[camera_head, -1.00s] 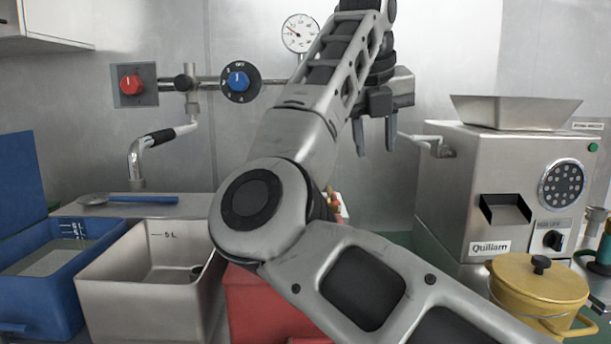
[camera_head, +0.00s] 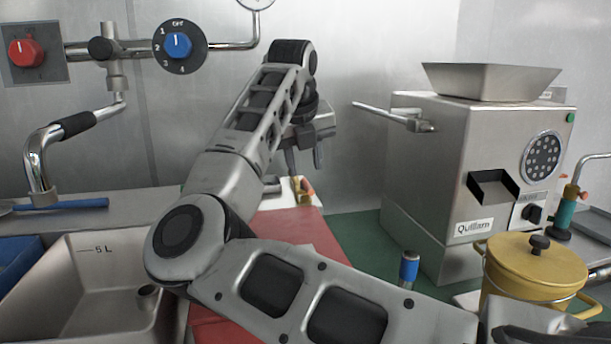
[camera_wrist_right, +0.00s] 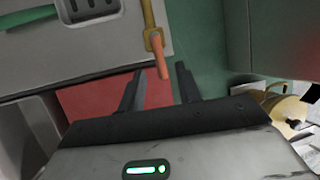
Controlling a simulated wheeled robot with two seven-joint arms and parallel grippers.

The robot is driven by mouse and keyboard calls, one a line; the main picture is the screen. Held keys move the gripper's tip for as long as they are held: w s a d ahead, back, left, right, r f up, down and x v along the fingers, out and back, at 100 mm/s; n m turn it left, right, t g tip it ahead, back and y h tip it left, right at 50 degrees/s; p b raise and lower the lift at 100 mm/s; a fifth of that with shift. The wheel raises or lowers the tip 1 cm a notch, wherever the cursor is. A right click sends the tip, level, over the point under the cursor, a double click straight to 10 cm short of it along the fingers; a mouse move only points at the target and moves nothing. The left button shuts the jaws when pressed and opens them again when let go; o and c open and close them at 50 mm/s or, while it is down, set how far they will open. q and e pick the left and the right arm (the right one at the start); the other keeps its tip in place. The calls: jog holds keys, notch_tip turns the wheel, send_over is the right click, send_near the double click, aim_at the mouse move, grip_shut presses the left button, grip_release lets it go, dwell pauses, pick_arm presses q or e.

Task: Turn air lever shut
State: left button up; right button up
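A short yellow lever with an orange tip (camera_wrist_right: 158,52) shows in the right wrist view, beside a grey slotted box. A small orange and yellow part (camera_head: 304,189), seemingly the same one, shows on a pale block in the head view. I cannot tell for certain that it is the air lever. My right gripper (camera_head: 304,160) points down above it, open and empty. In the right wrist view the tip lies between the spread fingers (camera_wrist_right: 160,78) in the picture; contact is not clear. My left gripper is out of view.
A steel grinder (camera_head: 440,150) with a side lever (camera_head: 380,110) stands right, behind a yellow pot (camera_head: 535,262). A steel basin (camera_head: 85,262) is left. Red (camera_head: 25,52) and blue (camera_head: 178,44) knobs are on the wall.

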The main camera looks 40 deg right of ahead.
aim_at(307, 183)
jog(key=shift+x, duration=2.1)
grip_shut()
